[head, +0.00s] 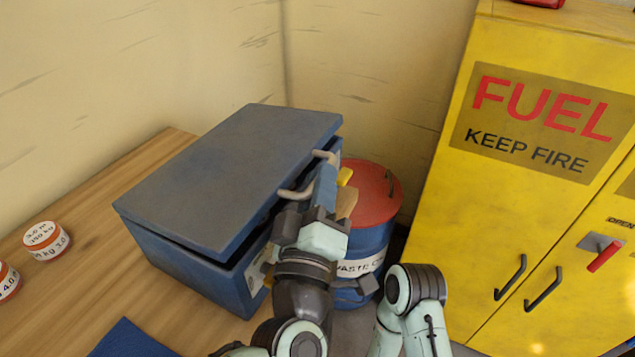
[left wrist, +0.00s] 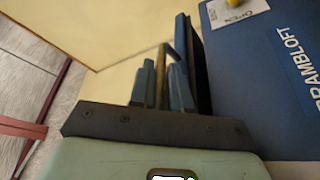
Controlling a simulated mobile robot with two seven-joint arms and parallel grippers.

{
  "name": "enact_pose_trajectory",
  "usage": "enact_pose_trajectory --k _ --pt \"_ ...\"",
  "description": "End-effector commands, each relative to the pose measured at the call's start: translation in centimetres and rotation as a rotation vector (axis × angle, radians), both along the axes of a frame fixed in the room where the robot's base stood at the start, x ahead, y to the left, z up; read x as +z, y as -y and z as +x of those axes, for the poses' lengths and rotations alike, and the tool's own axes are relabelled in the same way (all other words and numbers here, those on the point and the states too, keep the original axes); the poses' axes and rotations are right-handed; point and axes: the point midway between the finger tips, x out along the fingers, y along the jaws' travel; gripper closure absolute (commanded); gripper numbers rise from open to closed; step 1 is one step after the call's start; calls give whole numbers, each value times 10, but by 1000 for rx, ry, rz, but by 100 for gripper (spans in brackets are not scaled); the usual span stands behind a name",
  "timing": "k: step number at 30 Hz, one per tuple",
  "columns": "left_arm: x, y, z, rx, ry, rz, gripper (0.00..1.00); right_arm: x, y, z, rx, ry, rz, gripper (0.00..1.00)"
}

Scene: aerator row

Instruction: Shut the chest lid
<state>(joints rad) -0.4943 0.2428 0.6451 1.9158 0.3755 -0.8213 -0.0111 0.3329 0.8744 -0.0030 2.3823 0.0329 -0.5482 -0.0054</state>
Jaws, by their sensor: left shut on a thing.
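The blue chest (head: 195,275) stands on a wooden bench, its front towards the right. Its grey-blue lid (head: 225,180) is lowered but slightly ajar, with a dark gap between lid and body. A pale metal handle (head: 298,190) stands out from the lid's front edge. My left gripper (head: 300,215) is at this handle, its fingers shut on it. In the left wrist view, the two fingers (left wrist: 162,88) close around a thin bar beside the lid edge; the chest front (left wrist: 255,80) fills the right. My right gripper is not visible.
A blue waste drum (head: 375,245) with a red top stands right beside the chest. A yellow fuel cabinet (head: 480,225) is farther right. White-and-red round tins (head: 46,240) and a blue cloth-like sheet (head: 130,342) lie on the wooden bench (head: 90,285).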

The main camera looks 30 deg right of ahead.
Motion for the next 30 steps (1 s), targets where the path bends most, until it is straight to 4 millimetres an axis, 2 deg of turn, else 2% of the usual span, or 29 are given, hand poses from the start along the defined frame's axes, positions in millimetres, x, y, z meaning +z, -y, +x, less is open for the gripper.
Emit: enact_pose_trajectory --k 4,5,6,7,17,22,30 --pt "0 -1 2 5 -1 -2 100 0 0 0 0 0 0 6" --pt "0 -1 2 5 -1 -2 80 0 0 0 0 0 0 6" --pt "0 -1 2 5 -1 -1 67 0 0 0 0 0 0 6" --pt "0 -1 2 4 -1 -1 62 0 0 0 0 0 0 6" --pt "0 -4 -3 3 2 -1 62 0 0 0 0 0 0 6" --pt "-6 -20 -23 3 5 0 62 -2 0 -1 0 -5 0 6" --pt "-22 -57 -70 3 4 1 62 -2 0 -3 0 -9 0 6"
